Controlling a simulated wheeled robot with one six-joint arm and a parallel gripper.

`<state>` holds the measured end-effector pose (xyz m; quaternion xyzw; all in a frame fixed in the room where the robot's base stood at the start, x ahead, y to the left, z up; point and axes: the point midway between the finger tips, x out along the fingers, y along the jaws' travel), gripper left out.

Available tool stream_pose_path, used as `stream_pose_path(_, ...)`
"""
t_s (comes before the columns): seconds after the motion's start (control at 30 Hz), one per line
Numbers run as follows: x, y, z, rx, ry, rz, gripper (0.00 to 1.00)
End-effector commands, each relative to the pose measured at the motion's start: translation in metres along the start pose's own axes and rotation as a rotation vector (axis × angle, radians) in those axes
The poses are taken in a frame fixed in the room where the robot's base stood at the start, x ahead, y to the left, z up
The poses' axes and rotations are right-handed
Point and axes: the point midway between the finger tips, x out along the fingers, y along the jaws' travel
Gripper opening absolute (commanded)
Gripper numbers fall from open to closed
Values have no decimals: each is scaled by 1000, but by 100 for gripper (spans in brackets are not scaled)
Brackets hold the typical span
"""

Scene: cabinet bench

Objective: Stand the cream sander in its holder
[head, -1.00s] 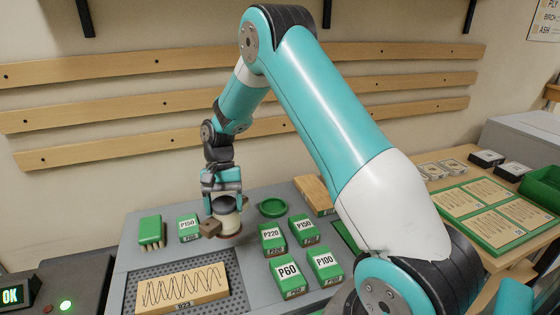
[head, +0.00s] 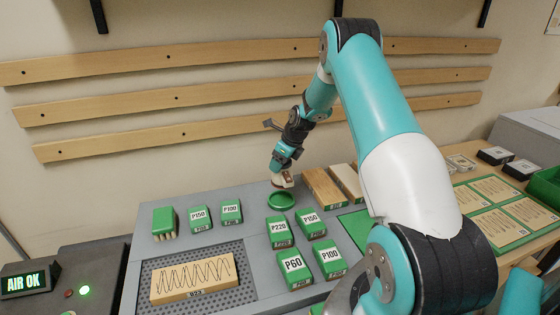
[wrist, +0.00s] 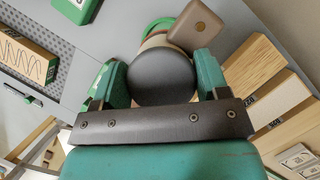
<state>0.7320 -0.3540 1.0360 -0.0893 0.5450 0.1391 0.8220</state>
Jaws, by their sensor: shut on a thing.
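The cream sander (head: 283,182) hangs from my gripper (head: 285,168), tilted, at the back edge of the round green holder (head: 281,202). The holder's rim and much of its inside show below the sander in the head view, so the sander is not down in it; whether they touch I cannot tell. In the wrist view my gripper (wrist: 162,78) is shut around the sander's dark round top (wrist: 162,77). Its brown dust box (wrist: 196,27) sticks out to the upper right. Part of the green holder (wrist: 157,27) shows behind it; the sander's base is hidden.
Green P220 (head: 279,232) and P150 (head: 311,223) boxes stand just in front of the holder. More green boxes and a brush (head: 163,221) stand to the left. Wooden boards (head: 322,187) lie close on the right. A scribbled wood block (head: 193,280) lies on the perforated panel.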

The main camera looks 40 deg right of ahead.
Motion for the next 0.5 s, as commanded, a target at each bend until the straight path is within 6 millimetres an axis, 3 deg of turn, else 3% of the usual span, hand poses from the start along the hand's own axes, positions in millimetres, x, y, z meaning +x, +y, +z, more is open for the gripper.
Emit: stream_pose_path(0.5, 41, 0, -16, -5, -2, 0, 46)
